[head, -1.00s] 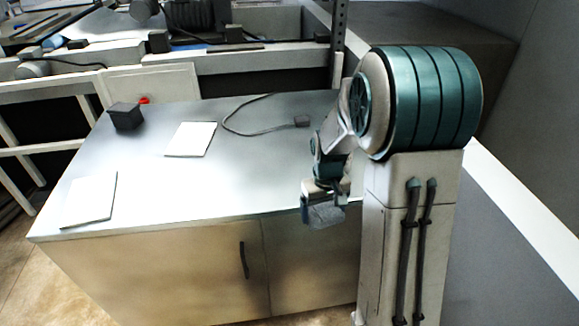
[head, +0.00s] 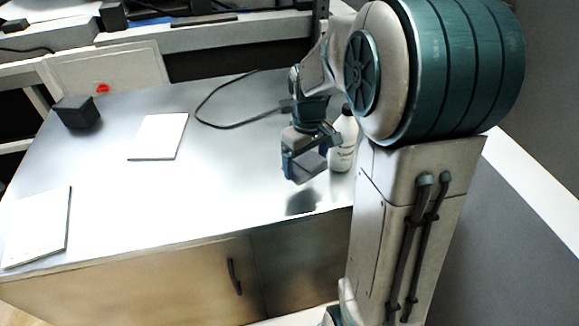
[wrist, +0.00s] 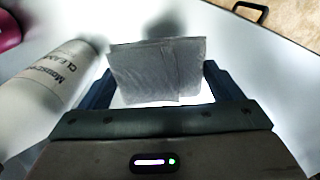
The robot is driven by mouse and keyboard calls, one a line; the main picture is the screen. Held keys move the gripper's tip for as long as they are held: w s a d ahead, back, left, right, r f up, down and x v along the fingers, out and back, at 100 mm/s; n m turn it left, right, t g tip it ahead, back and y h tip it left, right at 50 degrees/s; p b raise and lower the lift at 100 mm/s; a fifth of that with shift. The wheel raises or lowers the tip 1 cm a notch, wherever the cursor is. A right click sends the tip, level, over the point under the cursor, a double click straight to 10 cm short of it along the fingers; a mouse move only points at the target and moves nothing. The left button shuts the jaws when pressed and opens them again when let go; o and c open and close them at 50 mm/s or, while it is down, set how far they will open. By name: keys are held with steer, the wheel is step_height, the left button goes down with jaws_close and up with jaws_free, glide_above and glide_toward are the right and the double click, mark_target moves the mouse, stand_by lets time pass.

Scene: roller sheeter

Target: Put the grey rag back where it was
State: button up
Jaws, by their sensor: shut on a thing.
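My gripper (head: 304,168) is shut on the grey rag (head: 307,166), held above the right part of the metal tabletop, with a dark shadow on the surface below it. In the wrist view the rag (wrist: 158,72) is a folded grey cloth between the two blue fingers of my gripper (wrist: 155,90). A white cleaner bottle (head: 343,142) stands on the table just right of my gripper; the wrist view also shows the bottle (wrist: 48,85) on the left, with printed lettering. My arm hides part of the bottle in the head view.
The table (head: 220,190) is mostly clear in the middle and front. Two white pads (head: 158,137) and (head: 38,228) lie to the left. A black box (head: 77,112) stands at the back left. A dark cable (head: 215,123) curves across the back. A cabinet handle (head: 234,277) is below the front edge.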

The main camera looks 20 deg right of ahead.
steer(key=w+a+f, duration=0.1)
steer(key=w+f, duration=0.1)
steer(key=w, duration=0.1)
steer(key=w+a+f, duration=0.1)
steer(key=shift+w+a+f+p, duration=0.15)
steer(key=shift+w+a+p, duration=0.2)
steer(key=shift+f+p, duration=0.3)
steer(key=shift+f, duration=1.7)
steer(key=shift+f, duration=0.1)
steer(key=o, duration=0.9)
step_height(320, 180, up, 12)
steer(key=f, duration=0.1)
steer(key=s+r+m+t, duration=0.1)
steer(key=s, duration=0.6)
steer(key=s+r+m+t, duration=0.1)
steer(key=s+m, duration=0.1)
steer(key=s, duration=0.5)
steer(key=s+r+m+t, duration=0.1)
steer(key=s, duration=0.6)
steer(key=shift+r+m+b, duration=0.3)
steer(key=shift+r, duration=0.05)
